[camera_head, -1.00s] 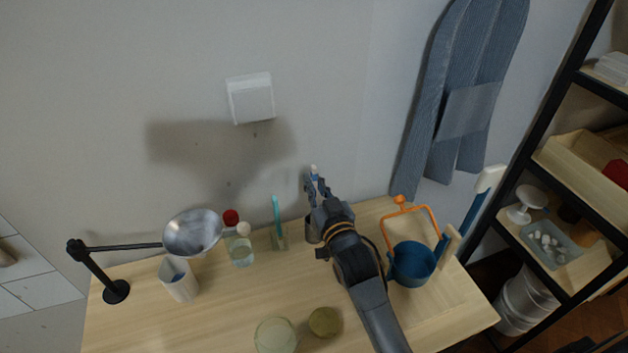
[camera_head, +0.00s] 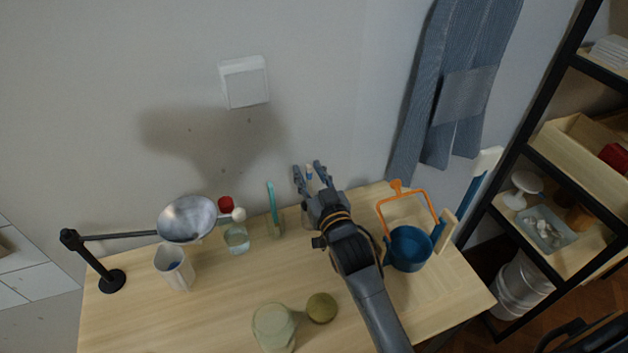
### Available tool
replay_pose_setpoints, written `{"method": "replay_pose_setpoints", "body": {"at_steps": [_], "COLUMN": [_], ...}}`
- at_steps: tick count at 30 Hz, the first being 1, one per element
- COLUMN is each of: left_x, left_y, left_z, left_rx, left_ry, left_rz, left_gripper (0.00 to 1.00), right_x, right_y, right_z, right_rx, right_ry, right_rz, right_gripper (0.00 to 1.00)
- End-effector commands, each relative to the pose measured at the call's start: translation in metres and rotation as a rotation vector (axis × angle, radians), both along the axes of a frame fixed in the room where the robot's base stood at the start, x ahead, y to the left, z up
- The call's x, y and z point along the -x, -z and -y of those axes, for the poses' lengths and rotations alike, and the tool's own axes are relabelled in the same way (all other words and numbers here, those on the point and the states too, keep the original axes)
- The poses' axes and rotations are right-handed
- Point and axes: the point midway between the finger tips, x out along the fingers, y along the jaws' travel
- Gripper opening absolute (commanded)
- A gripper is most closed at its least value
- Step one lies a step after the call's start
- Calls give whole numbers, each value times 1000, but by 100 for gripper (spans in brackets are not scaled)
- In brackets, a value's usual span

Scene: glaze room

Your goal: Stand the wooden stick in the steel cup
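My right gripper (camera_head: 311,176) is over the back of the table, its fingers spread apart. A thin upright stick (camera_head: 310,172), pale with a blue band near its top, shows between the fingers without clear contact. Its lower part is hidden by the gripper. The steel cup (camera_head: 306,216) is mostly hidden behind the gripper; only a grey strip of its left side shows. The stick appears to rise above the cup, but I cannot see whether its foot is inside. My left gripper is not in view.
A blue pot (camera_head: 409,249) with an orange handle stands right of my arm. Left of the gripper are a teal brush (camera_head: 273,203), a clear bottle (camera_head: 236,240), a white beaker (camera_head: 174,268) and a metal bowl (camera_head: 187,219) on a black stand. A glass jar (camera_head: 273,328) stands in front.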

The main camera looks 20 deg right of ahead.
Motion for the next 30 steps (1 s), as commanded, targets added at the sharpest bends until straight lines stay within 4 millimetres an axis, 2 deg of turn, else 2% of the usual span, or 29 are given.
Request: {"method": "replay_pose_setpoints", "body": {"at_steps": [5, 12, 18, 23, 30], "left_x": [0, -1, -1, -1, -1], "left_y": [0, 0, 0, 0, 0], "left_z": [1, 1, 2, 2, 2], "left_rx": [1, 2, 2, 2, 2], "left_ry": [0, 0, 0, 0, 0], "left_rz": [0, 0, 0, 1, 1], "left_gripper": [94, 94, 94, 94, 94], "right_x": [24, 76, 107, 117, 118], "right_y": [2, 2, 1, 0, 0], "right_z": [1, 2, 3, 4, 4], "right_rx": [0, 0, 0, 0, 0], "right_ry": [0, 0, -1, 0, 0], "right_rz": [-3, -4, -3, -1, 0], "right_gripper": [34, 34, 34, 34, 34]}}
